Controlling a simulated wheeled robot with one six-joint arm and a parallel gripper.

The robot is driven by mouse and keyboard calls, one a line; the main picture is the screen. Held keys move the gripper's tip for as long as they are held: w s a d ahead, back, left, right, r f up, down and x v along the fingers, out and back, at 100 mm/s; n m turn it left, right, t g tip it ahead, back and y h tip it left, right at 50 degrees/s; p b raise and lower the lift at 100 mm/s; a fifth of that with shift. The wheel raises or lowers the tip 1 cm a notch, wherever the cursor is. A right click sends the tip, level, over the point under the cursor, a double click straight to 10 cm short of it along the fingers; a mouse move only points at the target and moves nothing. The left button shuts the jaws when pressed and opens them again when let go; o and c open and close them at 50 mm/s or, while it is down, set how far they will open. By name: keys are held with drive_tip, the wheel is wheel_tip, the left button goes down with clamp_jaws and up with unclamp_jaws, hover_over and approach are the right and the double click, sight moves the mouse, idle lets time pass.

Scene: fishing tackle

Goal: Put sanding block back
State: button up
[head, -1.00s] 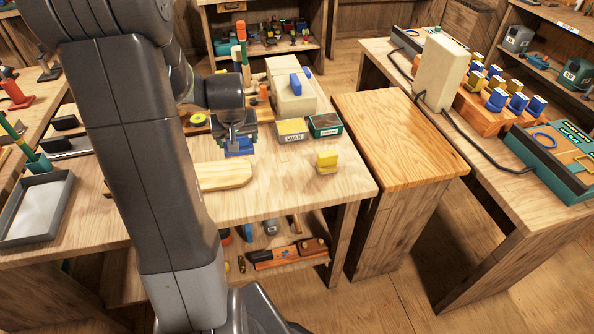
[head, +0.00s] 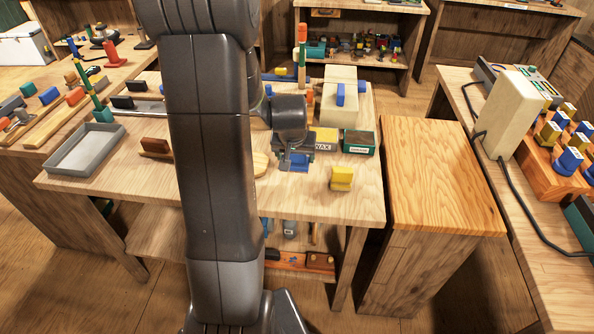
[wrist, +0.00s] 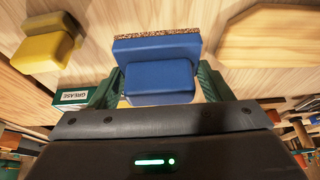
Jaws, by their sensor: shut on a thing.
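My gripper (head: 295,165) is shut on a blue sanding block (wrist: 160,75) with a brown, speckled gritty face. The green fingers (wrist: 212,82) sit on both sides of the block in the wrist view. In the head view, only a little of the blue block (head: 298,168) shows under my gripper, over the workbench (head: 310,205). I cannot tell how high it is above the top. A yellow block (head: 341,178) stands on the bench to the right of my gripper; it also shows at upper left in the wrist view (wrist: 45,45).
A yellow WAX tin (head: 325,141) and a green GREASE tin (head: 358,144) stand close behind my gripper. A beige machine (head: 339,103) is behind them. A pale wooden board (wrist: 270,35) lies nearby, partly hidden by my arm. A grey tray (head: 85,149) is at left.

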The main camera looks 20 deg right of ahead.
sight(296, 167)
drive_tip(key=shift+f, duration=2.45)
drive_tip(key=shift+f+b, duration=0.2)
drive_tip(key=shift+b, duration=0.1)
drive_tip(key=o, duration=0.9)
drive_tip(key=shift+o, duration=0.2)
drive_tip(key=shift+r, duration=0.1)
drive_tip(key=shift+r, duration=0.35)
drive_tip(key=v, duration=1.1)
drive_tip(key=shift+s+a+r+p, duration=0.15)
drive_tip(key=shift+s+r+p, duration=0.05)
drive_tip(key=shift+p, duration=0.2)
